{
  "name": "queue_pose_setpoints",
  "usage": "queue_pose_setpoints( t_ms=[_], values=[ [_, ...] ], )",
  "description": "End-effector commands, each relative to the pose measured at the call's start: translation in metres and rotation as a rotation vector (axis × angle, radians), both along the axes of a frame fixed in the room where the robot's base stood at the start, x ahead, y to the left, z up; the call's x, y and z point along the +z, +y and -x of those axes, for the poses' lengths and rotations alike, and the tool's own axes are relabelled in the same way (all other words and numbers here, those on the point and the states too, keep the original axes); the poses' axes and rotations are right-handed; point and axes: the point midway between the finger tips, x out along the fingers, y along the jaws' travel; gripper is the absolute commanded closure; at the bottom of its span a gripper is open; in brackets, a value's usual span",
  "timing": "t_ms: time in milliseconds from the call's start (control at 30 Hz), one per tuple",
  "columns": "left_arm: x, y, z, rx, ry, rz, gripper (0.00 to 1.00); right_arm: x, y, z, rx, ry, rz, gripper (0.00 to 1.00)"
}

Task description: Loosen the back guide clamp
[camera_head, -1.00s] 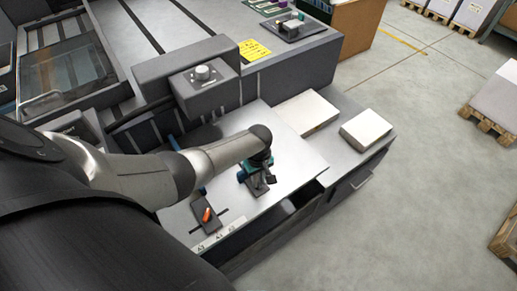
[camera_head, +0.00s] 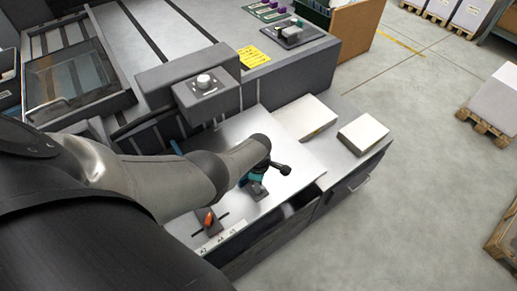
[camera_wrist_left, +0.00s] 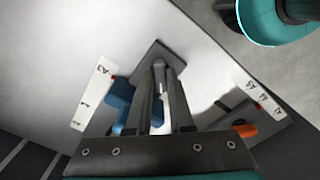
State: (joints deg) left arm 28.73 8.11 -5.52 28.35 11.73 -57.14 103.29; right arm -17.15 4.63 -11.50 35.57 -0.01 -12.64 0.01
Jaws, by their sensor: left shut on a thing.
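A clamp with a dark base plate (camera_wrist_left: 150,60) and a blue lever (camera_wrist_left: 122,92) is on the light feed plate, taken here as the back guide clamp. In the left wrist view my left gripper (camera_wrist_left: 166,72) is down at this clamp, its fingers shut on the lever. The blue shows beside and behind one finger, so the exact grip is partly hidden. In the head view the left gripper (camera_head: 257,182) is partly hidden behind its own arm. A second clamp with an orange lever (camera_head: 207,217) sits apart, near the front edge. My right gripper is not in view.
White scale strips with size marks (camera_wrist_left: 94,95) lie near the clamps. A grey control box with a knob (camera_head: 204,88) rises behind the feed plate. Two paper stacks (camera_head: 305,117) (camera_head: 363,134) lie to the right. Open floor is beyond.

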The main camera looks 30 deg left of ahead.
Motion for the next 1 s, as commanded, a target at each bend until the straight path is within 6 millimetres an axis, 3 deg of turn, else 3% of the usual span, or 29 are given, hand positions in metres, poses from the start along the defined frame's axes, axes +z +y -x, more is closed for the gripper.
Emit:
queue_pose_setpoints(
  t_ms=[733, 767, 1000],
  values=[
    [0.0001, 0.0023, 0.0008, 0.084, 0.003, -0.003, 1.0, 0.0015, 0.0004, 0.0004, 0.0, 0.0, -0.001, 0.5],
    [0.0001, 0.0023, 0.0008, 0.084, 0.002, -0.003, 0.77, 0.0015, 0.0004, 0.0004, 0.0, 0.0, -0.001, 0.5],
    [0.0, 0.0013, 0.0004, 0.082, 0.002, -0.003, 0.5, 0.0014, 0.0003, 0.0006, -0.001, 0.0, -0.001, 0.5]
  ],
)
